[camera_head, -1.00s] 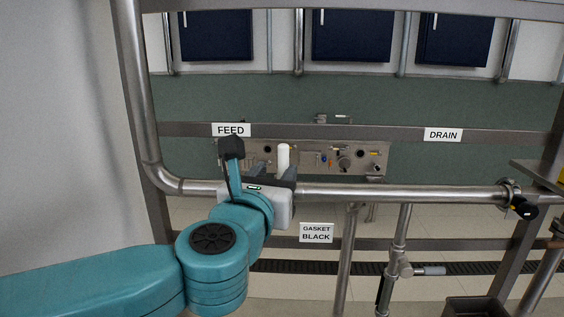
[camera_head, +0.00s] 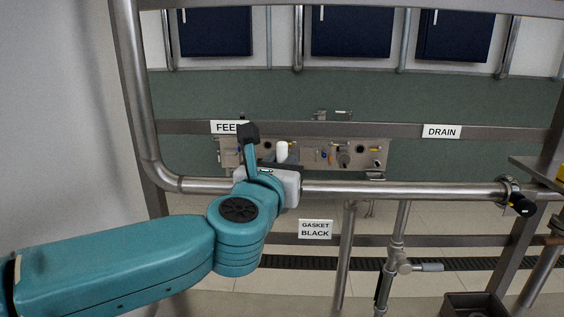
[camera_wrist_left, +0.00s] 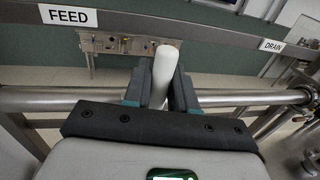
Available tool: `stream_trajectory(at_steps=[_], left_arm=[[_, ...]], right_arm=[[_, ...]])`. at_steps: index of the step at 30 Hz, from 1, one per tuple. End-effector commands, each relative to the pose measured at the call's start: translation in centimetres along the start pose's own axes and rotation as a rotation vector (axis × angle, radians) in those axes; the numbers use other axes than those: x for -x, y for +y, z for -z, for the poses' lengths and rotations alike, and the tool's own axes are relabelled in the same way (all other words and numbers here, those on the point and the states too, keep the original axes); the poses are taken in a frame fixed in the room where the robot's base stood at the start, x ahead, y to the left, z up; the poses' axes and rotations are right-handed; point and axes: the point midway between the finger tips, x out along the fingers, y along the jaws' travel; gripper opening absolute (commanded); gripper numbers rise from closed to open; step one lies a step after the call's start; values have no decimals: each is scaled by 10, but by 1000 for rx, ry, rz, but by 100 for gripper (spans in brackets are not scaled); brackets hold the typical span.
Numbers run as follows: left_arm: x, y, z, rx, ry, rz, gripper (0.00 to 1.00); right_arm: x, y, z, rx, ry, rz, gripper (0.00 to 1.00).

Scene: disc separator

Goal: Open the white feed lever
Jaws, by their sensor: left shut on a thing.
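The white feed lever (camera_head: 282,150) stands up at the pipe below the FEED sign, its top showing past my left gripper (camera_head: 279,162). In the left wrist view the white lever (camera_wrist_left: 163,68) rises between the two dark fingers of my left gripper (camera_wrist_left: 162,90), which are shut on it. It leans slightly to the right there. The gripper body hides the lever's lower end and its joint with the pipe. My right gripper is not in view.
The horizontal steel pipe (camera_head: 400,190) runs right to a black-handled valve (camera_head: 521,205). A panel with knobs (camera_head: 345,155) is behind it. FEED (camera_head: 226,127), DRAIN (camera_head: 441,131) and GASKET BLACK (camera_head: 315,229) signs hang on rails. A dark bin (camera_head: 475,306) stands at lower right.

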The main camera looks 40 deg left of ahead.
Motion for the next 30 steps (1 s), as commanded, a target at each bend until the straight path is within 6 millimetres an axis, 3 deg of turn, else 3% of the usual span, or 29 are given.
stream_trajectory(at_steps=[11,30], left_arm=[[-3,-15,-2,-156,32,2,0],[-12,-61,22,-743,148,3,0]], right_arm=[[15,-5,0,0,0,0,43],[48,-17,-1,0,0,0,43]])
